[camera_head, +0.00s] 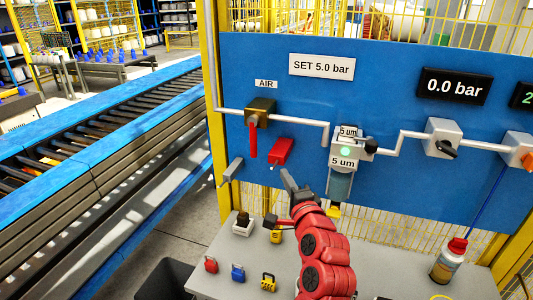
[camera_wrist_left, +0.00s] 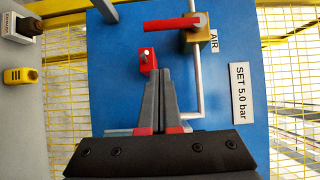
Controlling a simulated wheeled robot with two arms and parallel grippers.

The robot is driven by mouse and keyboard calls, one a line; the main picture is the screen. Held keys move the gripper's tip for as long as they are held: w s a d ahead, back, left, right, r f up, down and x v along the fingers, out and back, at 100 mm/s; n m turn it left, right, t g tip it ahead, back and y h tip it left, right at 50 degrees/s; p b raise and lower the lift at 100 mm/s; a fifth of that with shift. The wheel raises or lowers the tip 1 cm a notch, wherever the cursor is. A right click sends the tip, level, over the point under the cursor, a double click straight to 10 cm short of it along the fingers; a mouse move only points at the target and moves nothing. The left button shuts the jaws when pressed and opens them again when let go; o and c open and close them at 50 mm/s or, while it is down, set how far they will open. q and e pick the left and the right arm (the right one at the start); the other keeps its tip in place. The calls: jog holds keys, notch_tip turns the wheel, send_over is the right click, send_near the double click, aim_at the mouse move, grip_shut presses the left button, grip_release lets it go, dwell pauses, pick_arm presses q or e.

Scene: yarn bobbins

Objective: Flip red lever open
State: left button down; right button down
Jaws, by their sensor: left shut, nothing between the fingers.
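The red lever (camera_head: 253,140) hangs down from a brass valve (camera_head: 260,112) on the blue panel, under the AIR label. In the left wrist view the lever (camera_wrist_left: 172,25) points left from the valve (camera_wrist_left: 200,40). A separate red block (camera_head: 280,151) is on the panel to the right of the lever; it also shows in the left wrist view (camera_wrist_left: 148,62). My left gripper (camera_head: 290,183) is shut and empty, below the red block and apart from the lever. In the left wrist view its closed fingertips (camera_wrist_left: 160,72) appear close to the block; contact cannot be told. My right gripper is not in view.
White pipes run from the valve to a filter unit (camera_head: 346,152) and a regulator (camera_head: 443,138). A grey table (camera_head: 220,270) below holds small padlocks (camera_head: 238,272) and a bottle (camera_head: 448,260). A yellow post (camera_head: 212,95) borders the panel's left side.

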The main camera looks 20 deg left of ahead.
aim_at(274, 166)
pick_arm(q)
jog(key=p+x, duration=0.2)
jog(key=x, duration=0.3)
jog(key=p+x, duration=0.1)
jog(key=x, duration=0.3)
jog(key=shift+w+a+r+p, duration=0.2)
jog(key=shift+w+a+p, duration=0.05)
jog(key=shift+w+p, duration=0.1)
jog(key=shift+w+a+f+p, duration=0.1)
jog(key=shift+w+a+p, duration=0.2)
jog(key=shift+a, duration=0.35)
jog(key=shift+w+a+f+p, duration=0.1)
jog(key=shift+a+p, duration=0.3)
jog(key=shift+a, duration=0.3)
jog(key=shift+w+a+p, duration=0.2)
jog(key=shift+a+p, duration=0.15)
jog(key=shift+a, duration=0.3)
jog(key=shift+a+f, duration=0.1)
jog(key=shift+f, duration=0.05)
